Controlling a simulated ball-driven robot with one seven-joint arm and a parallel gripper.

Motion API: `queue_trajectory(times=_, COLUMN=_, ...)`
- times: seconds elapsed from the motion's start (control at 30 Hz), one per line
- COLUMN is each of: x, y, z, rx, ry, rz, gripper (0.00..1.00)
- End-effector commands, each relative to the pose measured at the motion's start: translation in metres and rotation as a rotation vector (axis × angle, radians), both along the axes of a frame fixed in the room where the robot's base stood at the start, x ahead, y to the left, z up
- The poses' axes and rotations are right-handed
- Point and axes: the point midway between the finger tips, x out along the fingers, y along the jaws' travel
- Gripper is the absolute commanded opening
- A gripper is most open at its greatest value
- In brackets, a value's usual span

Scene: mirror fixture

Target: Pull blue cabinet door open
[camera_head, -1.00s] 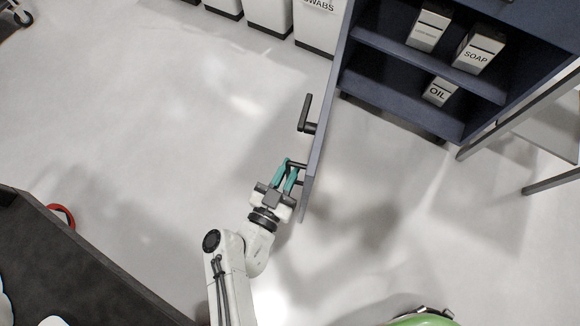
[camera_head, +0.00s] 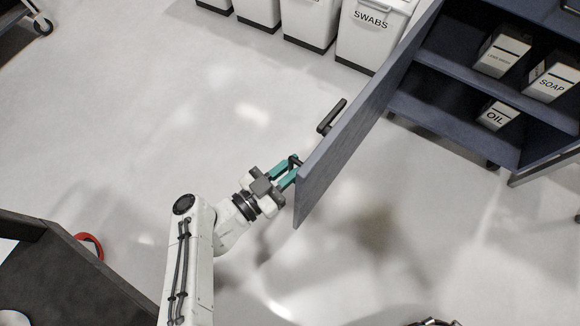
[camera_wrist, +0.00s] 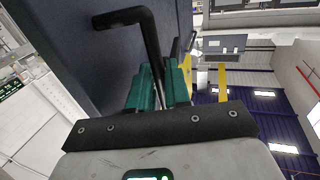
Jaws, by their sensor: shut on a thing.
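The blue cabinet (camera_head: 455,130) stands at the upper right in the head view, with its shelves showing. Its door (camera_head: 345,150) stands wide open, swung out toward the lower left. A black lever handle (camera_head: 331,117) sits on the door's outer face. My gripper (camera_head: 293,167) with teal fingers is at the door's outer face near its free edge, shut on a dark bar handle (camera_head: 295,160), mostly hidden by the fingers. In the wrist view the teal fingers (camera_wrist: 160,88) are close together beside the blue door (camera_wrist: 75,50), below a black handle (camera_wrist: 135,20).
Boxes labelled soap (camera_head: 551,80) and oil (camera_head: 497,116) stand on the shelves. White bins, one labelled swabs (camera_head: 372,30), line the back beyond the door. A dark-topped table (camera_head: 60,280) is at lower left. The floor between is clear.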

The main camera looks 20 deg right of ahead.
Motion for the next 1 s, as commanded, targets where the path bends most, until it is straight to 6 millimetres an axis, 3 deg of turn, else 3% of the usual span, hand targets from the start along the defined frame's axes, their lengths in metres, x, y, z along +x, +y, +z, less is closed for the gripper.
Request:
queue_trajectory(times=0.37, x=0.0, y=0.0, z=-0.002, rx=0.004, ry=0.003, rz=-0.002, gripper=0.0)
queue_trajectory(times=0.4, x=0.0, y=0.0, z=-0.002, rx=0.004, ry=0.003, rz=-0.002, gripper=0.21)
queue_trajectory(times=0.5, x=0.0, y=0.0, z=-0.002, rx=0.003, ry=0.002, rz=-0.002, gripper=0.29)
queue_trajectory(times=0.77, x=-0.001, y=0.002, z=-0.001, rx=0.003, ry=0.001, rz=-0.001, gripper=0.29)
queue_trajectory(times=1.0, x=-0.012, y=0.031, z=-0.001, rx=0.004, ry=0.003, rz=0.002, gripper=0.29)
